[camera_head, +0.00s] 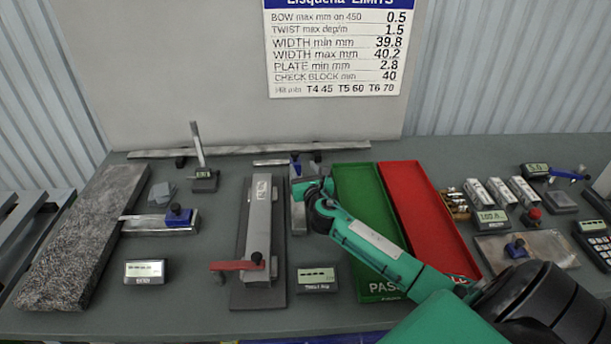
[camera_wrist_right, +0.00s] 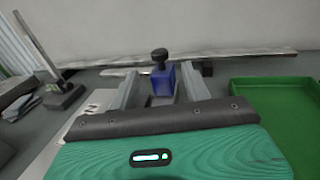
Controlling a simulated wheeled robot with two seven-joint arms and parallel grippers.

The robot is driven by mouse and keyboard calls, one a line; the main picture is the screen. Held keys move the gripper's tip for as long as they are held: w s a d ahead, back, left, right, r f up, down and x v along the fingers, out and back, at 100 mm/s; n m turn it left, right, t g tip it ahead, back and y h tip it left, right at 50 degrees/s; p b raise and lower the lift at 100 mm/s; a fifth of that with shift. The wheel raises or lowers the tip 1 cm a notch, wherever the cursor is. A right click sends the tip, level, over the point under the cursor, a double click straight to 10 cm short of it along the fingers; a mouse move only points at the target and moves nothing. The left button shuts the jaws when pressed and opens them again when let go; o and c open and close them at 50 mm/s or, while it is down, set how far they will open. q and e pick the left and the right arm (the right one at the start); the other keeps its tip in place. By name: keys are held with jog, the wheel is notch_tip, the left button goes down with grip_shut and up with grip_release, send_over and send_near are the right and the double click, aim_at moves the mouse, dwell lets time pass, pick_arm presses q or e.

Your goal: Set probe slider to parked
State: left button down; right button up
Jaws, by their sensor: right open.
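A small blue slider block (camera_head: 295,166) with a black knob sits at the far end of a metal rail (camera_head: 299,218), just left of the green tray. My right gripper (camera_head: 303,183) reaches over this rail from the right. In the right wrist view the same blue block (camera_wrist_right: 163,82) shows between the two open grey fingers, with visible gaps on both sides. Its lower part is hidden by the gripper body. A second blue slider (camera_head: 179,215) stands on a short rail at the left. No label tells which is the probe slider. My left gripper is out of view.
The green tray (camera_head: 368,285) and red tray (camera_head: 411,195) lie under and beside my right arm. A clamped metal profile (camera_head: 258,220) with a red lever (camera_head: 236,266) stands left of the rail. Small displays (camera_head: 318,279) stand in front. A long bar (camera_head: 340,146) lies behind.

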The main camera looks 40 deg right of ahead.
jog(key=shift+v, duration=1)
jog(key=shift+r, duration=0.1)
